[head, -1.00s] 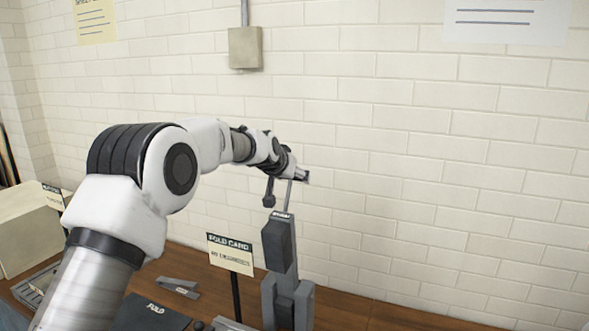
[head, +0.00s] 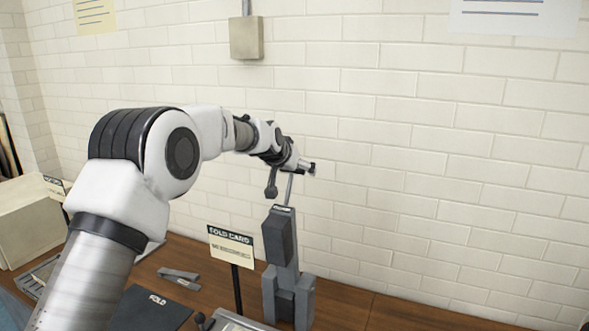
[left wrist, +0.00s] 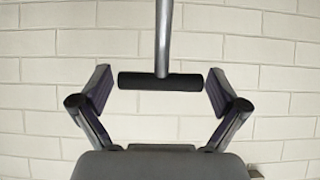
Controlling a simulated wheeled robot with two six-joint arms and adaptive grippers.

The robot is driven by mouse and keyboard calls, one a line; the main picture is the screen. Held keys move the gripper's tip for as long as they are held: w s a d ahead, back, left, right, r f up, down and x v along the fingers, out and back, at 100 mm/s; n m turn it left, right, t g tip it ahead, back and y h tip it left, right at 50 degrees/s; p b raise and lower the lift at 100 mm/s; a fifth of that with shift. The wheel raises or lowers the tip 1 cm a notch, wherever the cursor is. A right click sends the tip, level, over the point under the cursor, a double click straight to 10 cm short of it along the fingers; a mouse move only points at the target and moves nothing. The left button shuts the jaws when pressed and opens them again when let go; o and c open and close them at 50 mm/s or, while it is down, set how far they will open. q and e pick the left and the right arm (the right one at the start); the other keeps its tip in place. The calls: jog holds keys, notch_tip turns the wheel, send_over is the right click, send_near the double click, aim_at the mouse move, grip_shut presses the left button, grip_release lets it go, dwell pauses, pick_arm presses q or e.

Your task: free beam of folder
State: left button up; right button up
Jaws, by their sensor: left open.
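The folder (head: 279,238) is a grey upright machine on the wooden table, right of the sign. Its beam is a thin metal rod (head: 289,189) rising from the top. In the left wrist view the rod (left wrist: 163,35) comes down from the top and meets a dark horizontal crossbar (left wrist: 160,80). My left gripper (head: 302,165) is at the rod's upper end; it also shows in the left wrist view (left wrist: 160,84). Its fingers are open, one beyond each end of the crossbar, with small gaps. My right gripper is not in view.
A "FOLD CARD" sign (head: 231,248) on a black post stands just left of the folder. A dark FOLD mat (head: 150,309) and a grey stapler-like tool (head: 179,277) lie on the table (head: 352,303). A white brick wall (head: 420,190) is close behind. Bare table lies to the right.

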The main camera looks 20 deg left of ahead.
pick_arm(q)
jog(key=v, duration=1.1)
jog(key=shift+s+r, duration=0.2)
jog(key=shift+r, duration=0.05)
jog(key=shift+s, duration=0.15)
